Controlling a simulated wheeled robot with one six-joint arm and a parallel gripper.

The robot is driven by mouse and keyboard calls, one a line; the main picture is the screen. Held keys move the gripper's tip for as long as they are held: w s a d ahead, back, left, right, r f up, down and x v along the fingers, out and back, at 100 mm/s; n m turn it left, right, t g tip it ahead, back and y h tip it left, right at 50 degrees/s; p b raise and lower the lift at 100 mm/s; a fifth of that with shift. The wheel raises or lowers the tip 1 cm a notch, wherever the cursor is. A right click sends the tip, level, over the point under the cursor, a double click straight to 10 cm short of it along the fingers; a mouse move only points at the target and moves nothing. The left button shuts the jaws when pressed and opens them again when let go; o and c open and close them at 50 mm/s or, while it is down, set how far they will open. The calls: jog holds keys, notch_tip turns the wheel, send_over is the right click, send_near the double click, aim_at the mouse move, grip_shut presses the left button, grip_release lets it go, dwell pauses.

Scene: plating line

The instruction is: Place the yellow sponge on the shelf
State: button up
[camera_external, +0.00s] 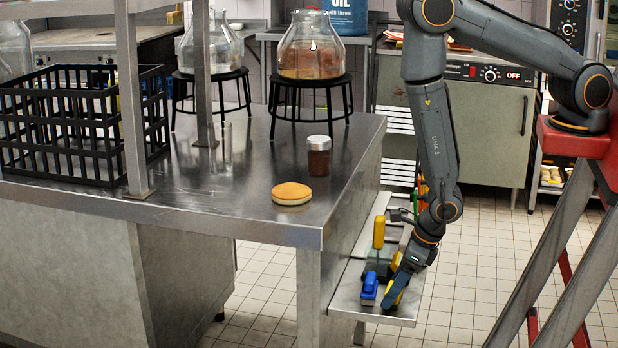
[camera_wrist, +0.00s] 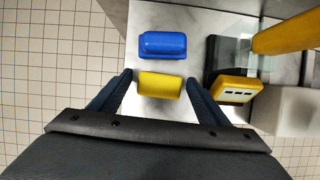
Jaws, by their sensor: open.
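A yellow block (camera_wrist: 160,86), which looks like the sponge, lies on the light grey side shelf (camera_wrist: 147,18). In the wrist view it is between the spread fingers of my gripper (camera_wrist: 160,79). I cannot tell whether either finger touches it. In the external view my gripper (camera_external: 392,289) points down at the front end of the low shelf (camera_external: 402,318), and the yellow block is mostly hidden behind it. A blue block-like object (camera_wrist: 162,45) lies just beyond the yellow one; it also shows beside my gripper in the external view (camera_external: 369,290).
A yellow-handled tool (camera_wrist: 285,37) and a yellow-and-white item (camera_wrist: 238,90) are close right of my gripper. A round orange-topped disc (camera_external: 291,193) and a brown jar (camera_external: 319,156) stand on the steel counter (camera_external: 225,203). A black crate (camera_external: 88,125) is further left.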

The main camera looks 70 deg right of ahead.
jog(key=v, duration=1.1)
jog(key=w+d+r+m+g+h, duration=0.2)
jog(key=d+r+m+h, duration=0.3)
jog(key=d+r+m, duration=0.9)
notch_tip(320, 180, up, 8)
jog(key=s+m+g+y, duration=0.1)
jog(key=m+y, duration=0.4)
jog(key=m, duration=1.6)
jog(key=shift+s+f+b, duration=0.2)
jog(key=shift+s+b, duration=0.25)
jog(key=shift+s, duration=0.15)
jog(key=shift+f+b, duration=0.35)
jog(key=shift+f, duration=0.05)
